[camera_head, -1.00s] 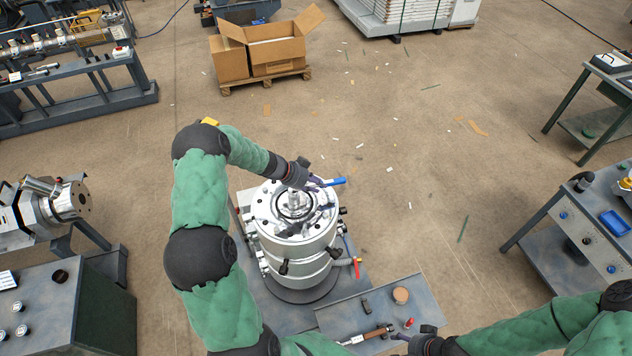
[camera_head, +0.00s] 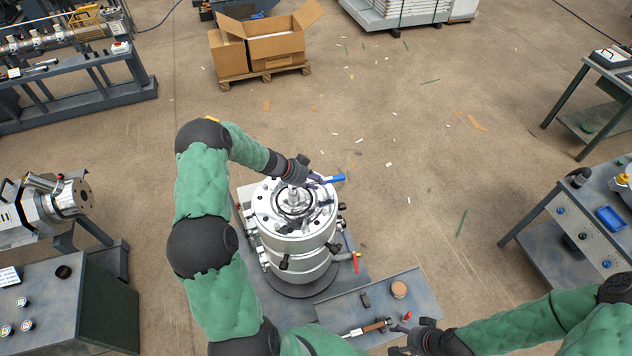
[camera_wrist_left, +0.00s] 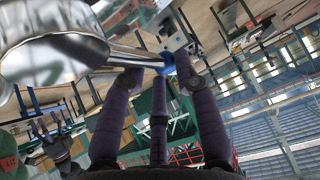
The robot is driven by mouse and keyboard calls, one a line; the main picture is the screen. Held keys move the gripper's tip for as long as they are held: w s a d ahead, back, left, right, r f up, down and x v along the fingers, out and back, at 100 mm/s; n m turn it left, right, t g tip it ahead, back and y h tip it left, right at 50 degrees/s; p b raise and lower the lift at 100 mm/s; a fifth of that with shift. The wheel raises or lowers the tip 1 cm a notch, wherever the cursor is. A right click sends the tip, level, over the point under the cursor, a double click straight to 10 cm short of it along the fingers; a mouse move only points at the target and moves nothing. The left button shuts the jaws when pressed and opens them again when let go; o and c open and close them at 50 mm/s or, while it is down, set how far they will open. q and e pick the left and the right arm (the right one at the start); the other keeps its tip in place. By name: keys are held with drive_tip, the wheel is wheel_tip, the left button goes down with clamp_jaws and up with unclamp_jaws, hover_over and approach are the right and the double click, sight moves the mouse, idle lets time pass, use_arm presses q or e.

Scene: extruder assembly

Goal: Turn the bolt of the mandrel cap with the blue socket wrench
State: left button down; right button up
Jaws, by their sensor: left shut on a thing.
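The silver extruder head (camera_head: 297,248) stands upright in the middle, with the round mandrel cap (camera_head: 293,209) on top. My left gripper (camera_head: 314,181) is above the far right of the cap, shut on the handle of the blue socket wrench (camera_head: 336,178). In the left wrist view, the purple fingers (camera_wrist_left: 165,68) close around the blue handle, and the wrench's metal shaft (camera_wrist_left: 128,56) runs left to a large shiny part. The bolt and whether the socket sits on it cannot be made out. My right gripper (camera_head: 405,333) is low at the right; its jaw opening is unclear.
A grey tray (camera_head: 345,308) by the extruder's base holds a brown-handled tool (camera_head: 373,327), a round tan piece (camera_head: 399,289) and a small red item (camera_head: 407,315). Workbenches stand left and right.

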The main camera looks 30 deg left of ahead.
use_arm(q)
drive_tip(key=shift+w+a+n+t+y, duration=0.35)
drive_tip(key=shift+a+n+t+y, duration=0.05)
drive_tip(key=shift+n, duration=0.2)
drive_tip(key=shift+r+p, duration=0.25)
drive_tip(key=shift+p, duration=0.15)
drive_tip(key=shift+r, duration=1.05)
idle(1.1)
drive_tip(key=shift+r, duration=2.35)
